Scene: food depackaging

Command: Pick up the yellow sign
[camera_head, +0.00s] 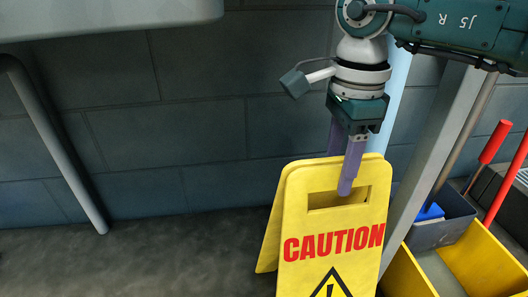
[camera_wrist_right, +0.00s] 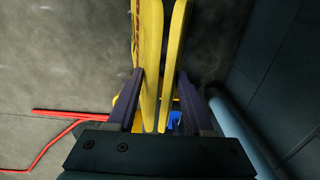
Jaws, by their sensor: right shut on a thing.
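The yellow sign (camera_head: 333,222) is a folding A-shaped floor sign with red "CAUTION" lettering and a black warning triangle. It stands upright at the right of centre in the head view, its lower end cut off by the frame. My right gripper (camera_head: 342,165) comes down on its top edge, with one purple finger in front of the handle slot and the other behind. In the right wrist view, the two panels of the sign (camera_wrist_right: 162,60) run between the fingers of my right gripper (camera_wrist_right: 158,90), which is shut on them. My left gripper is not in view.
A yellow and grey mop bucket (camera_head: 480,255) with red handles (camera_head: 493,143) stands close at the right. A grey slanted post (camera_head: 425,150) rises between it and the sign. A block wall (camera_head: 200,130) is behind; the floor (camera_head: 130,260) at left is clear.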

